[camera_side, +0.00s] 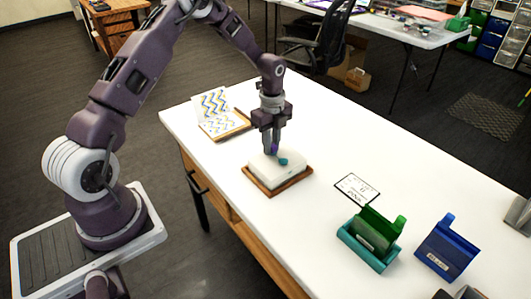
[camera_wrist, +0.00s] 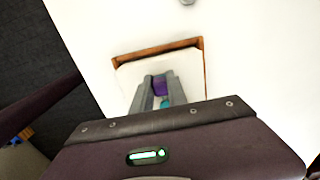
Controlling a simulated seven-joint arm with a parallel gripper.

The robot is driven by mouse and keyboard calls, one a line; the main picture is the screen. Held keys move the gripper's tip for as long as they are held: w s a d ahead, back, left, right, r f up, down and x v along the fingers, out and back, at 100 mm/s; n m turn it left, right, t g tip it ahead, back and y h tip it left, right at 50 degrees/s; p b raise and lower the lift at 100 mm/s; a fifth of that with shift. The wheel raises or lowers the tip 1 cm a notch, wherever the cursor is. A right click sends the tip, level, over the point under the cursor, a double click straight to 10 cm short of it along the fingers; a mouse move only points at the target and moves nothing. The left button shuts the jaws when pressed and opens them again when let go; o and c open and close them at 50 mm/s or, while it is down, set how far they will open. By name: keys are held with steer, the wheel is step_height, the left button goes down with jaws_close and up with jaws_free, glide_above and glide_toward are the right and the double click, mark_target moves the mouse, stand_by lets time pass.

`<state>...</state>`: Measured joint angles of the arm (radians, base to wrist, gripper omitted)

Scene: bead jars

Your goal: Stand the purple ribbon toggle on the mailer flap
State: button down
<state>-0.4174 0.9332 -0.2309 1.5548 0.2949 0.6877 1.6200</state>
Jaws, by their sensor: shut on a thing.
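My gripper (camera_side: 271,150) is shut on the purple ribbon toggle (camera_side: 275,148), pointing straight down over a white padded block. In the wrist view the purple toggle (camera_wrist: 160,87) sits between the two grey fingers. The white block (camera_side: 262,170), perhaps the mailer, lies in a brown wooden tray (camera_side: 277,191). A teal toggle (camera_side: 283,161) is on the white block, close to the right of the fingertips; it also shows in the wrist view (camera_wrist: 165,103). I cannot tell whether the purple toggle touches the white surface, nor which part is the flap.
A white card (camera_side: 357,188) lies to the right. Farther right stand a green holder in a teal tray (camera_side: 366,253) and a blue holder (camera_side: 440,243). The tabletop around the wooden tray is clear.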

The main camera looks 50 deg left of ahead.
steer(key=shift+f, duration=0.25)
steer(key=c, duration=1.2)
jaws_free()
steer(key=shift+c, duration=0.2)
steer(key=r, duration=0.9)
steer(key=shift+s+d, duration=0.15)
steer(key=shift+d, duration=0.1)
steer(key=s+d+r+n+t, duration=0.1)
steer(key=s+d+r+n, duration=0.15)
steer(key=r, duration=0.25)
steer(key=s+d+r+n+y, duration=0.1)
steer(key=s+r+n, duration=0.1)
steer(key=s+r, duration=0.15)
steer(key=s+d+r+n+t, duration=0.1)
steer(key=s+d+r+n, duration=0.15)
steer(key=r, duration=0.25)
steer(key=s+d+r+n+t, duration=0.1)
steer(key=s+n, duration=0.4)
steer(key=s, duration=0.5)
steer(key=s+d+r+n+t+h, duration=0.1)
steer(key=s+d+n, duration=0.4)
steer(key=s, duration=0.5)
step_height(320, 180, up, 3)
steer(key=shift+s+f+n+t, duration=0.1)
steer(key=shift+s+n+t, duration=0.2)
steer(key=shift+n+t, duration=0.35)
